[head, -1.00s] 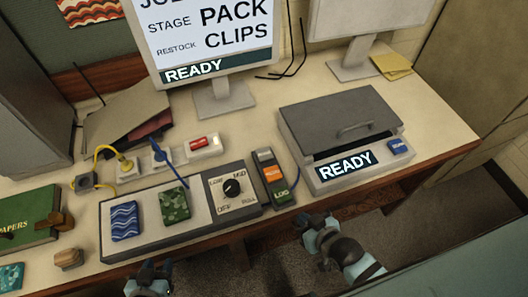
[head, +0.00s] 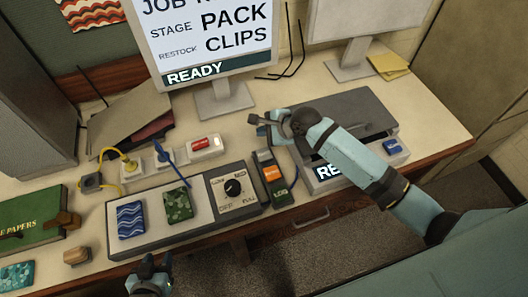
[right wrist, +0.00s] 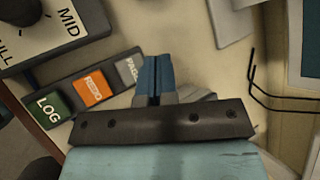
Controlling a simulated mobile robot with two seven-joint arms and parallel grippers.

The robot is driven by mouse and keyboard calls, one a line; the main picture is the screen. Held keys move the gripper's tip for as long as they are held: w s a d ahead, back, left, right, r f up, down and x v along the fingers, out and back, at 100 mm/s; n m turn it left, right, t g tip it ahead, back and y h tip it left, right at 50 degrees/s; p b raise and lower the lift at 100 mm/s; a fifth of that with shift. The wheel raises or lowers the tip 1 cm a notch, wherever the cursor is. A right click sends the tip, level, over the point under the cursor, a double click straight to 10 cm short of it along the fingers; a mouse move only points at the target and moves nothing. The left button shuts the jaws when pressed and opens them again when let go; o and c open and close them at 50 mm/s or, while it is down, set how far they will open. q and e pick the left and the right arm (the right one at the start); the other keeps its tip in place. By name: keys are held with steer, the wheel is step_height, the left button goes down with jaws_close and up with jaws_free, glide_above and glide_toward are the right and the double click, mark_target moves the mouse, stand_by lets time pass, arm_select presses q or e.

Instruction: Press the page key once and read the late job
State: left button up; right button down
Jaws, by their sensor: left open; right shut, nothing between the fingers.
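The key strip (head: 271,179) lies on the desk with a green LOG key and an orange key (right wrist: 95,88). In the right wrist view its grey page key (right wrist: 129,70) is partly covered by my right gripper (right wrist: 155,62). That gripper is shut and empty; in the head view its fingertips (head: 260,124) are just beyond the strip's far end. I cannot tell whether they touch anything. The monitor (head: 205,38) reads STAGE PACK, RESTOCK CLIPS and READY; its top line is cut off. My left gripper (head: 150,268) is open and empty at the desk's front edge.
A control panel (head: 150,245) with a dial and two patterned tiles is left of the strip. A lidded machine (head: 350,105) is partly behind my right arm. A power strip (head: 205,147) with cables stands behind the panel. A green book (head: 30,215) is far left.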

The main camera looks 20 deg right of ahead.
mark_target(264, 155)
arm_select(q)
steer(key=shift+s+r, duration=0.1)
steer(key=shift+r, duration=0.05)
arm_select(e)
step_height(264, 155, down, 8)
steer(key=shift+f+b, duration=0.1)
steer(key=shift+b, duration=0.4)
steer(key=shift+f, duration=0.25)
arm_select(q)
steer(key=shift+a+m, duration=0.15)
steer(key=shift+m, duration=0.15)
steer(key=shift+s+f, duration=0.15)
steer(key=shift+f, duration=0.1)
steer(key=shift+r, duration=0.1)
steer(key=shift+w+r, duration=0.15)
steer(key=shift+w, duration=0.35)
steer(key=shift+s, duration=0.2)
